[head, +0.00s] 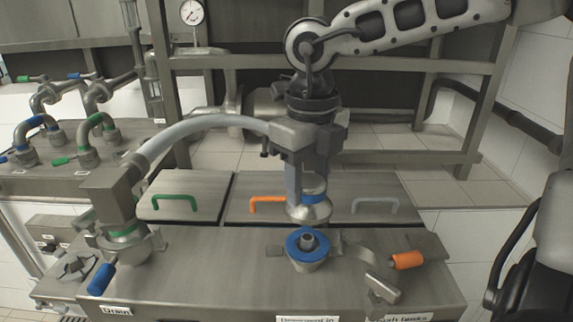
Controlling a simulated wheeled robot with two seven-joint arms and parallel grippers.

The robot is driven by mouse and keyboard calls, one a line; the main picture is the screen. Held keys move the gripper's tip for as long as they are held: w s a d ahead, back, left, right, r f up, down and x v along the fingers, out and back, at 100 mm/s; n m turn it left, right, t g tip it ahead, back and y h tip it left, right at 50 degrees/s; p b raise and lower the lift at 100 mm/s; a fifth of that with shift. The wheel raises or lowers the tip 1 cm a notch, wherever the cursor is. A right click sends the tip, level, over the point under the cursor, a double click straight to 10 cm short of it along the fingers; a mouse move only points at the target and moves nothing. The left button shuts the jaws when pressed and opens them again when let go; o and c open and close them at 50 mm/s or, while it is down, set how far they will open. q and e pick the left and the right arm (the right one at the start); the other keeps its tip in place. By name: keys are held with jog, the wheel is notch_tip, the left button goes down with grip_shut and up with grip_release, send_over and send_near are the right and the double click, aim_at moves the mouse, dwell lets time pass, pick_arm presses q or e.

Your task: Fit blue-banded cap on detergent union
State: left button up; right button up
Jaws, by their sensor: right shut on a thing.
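My right gripper (308,160) comes down from the upper right and is shut on the upright piece above the blue-banded cap (312,212). The cap has a blue band over a wide metal flange and hangs roughly upright. It is just above the detergent union (307,261), apart from it in the picture. The union has a blue ring around a short central pipe and stands on the steel bench above a partly cut-off label. My left gripper is not in view.
An orange-handled clamp (405,260) lies swung out to the right of the union. The drain fitting at left has a blue-handled clamp (102,279). Lids with green, orange and grey handles lie behind. Curved pipes (90,138) stand at far left. The bench between drain and union is clear.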

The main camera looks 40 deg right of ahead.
aim_at(308, 202)
jog(key=shift+s+f+b, duration=0.2)
jog(key=shift+f+b, duration=0.25)
jog(key=shift+f, duration=0.25)
jog(key=shift+f+b, duration=0.6)
jog(key=shift+f, duration=0.6)
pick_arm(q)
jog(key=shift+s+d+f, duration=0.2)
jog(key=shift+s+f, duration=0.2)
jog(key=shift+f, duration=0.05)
pick_arm(e)
jog(key=shift+f, duration=0.15)
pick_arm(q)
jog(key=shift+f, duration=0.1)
pick_arm(e)
jog(key=shift+w, duration=0.1)
pick_arm(q)
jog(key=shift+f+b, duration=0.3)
jog(key=shift+b, duration=0.05)
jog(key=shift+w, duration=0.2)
